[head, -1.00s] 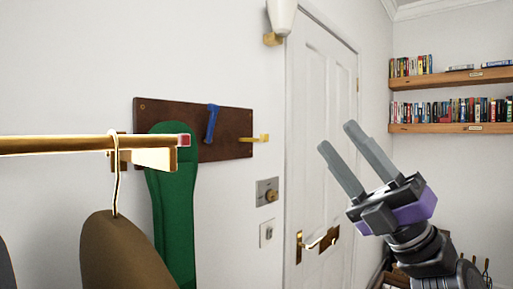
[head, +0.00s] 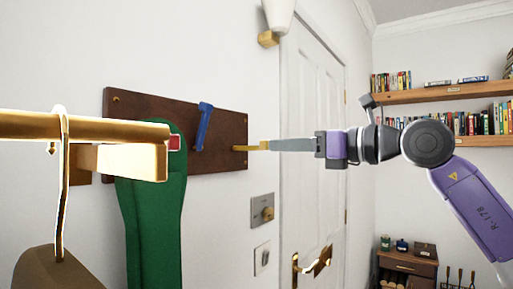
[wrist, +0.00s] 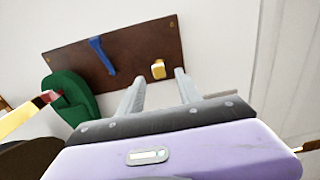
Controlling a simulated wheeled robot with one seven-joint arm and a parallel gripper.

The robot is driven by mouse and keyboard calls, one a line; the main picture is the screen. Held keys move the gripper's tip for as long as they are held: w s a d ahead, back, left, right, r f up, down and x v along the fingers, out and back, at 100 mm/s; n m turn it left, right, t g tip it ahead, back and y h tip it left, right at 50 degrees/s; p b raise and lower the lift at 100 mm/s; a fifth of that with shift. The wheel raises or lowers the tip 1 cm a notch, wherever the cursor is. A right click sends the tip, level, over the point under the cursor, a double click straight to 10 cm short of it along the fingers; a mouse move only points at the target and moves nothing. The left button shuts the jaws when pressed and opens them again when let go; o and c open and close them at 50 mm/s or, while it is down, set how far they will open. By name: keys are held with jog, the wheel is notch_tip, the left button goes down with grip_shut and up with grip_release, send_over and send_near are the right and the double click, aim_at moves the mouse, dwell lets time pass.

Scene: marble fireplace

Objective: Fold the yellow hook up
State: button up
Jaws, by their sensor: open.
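The yellow hook (head: 252,147) sticks straight out from the right end of the dark wooden board (head: 220,165) on the wall. It also shows in the wrist view (wrist: 158,69), between and just beyond my two fingertips. My gripper (head: 272,145) points left at the hook, level with it, with its fingertips at or close to the hook's outer end. In the wrist view my gripper (wrist: 158,80) is open, one grey finger on each side of the hook, and nothing is held. I cannot tell whether a finger touches the hook.
A blue hook (head: 203,126) is on the board's middle, and a green garment (head: 150,220) hangs at its left. A brass rail (head: 80,127) with a hanger (head: 62,190) juts across the left foreground. A white door (head: 315,130) stands to the right.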

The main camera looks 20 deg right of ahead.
aim_at(259, 146)
jog(key=p+x, duration=0.2)
jog(key=x, duration=0.5)
jog(key=shift+w+a, duration=0.2)
jog(key=shift+c, duration=0.2)
grip_shut()
dwell(1.1)
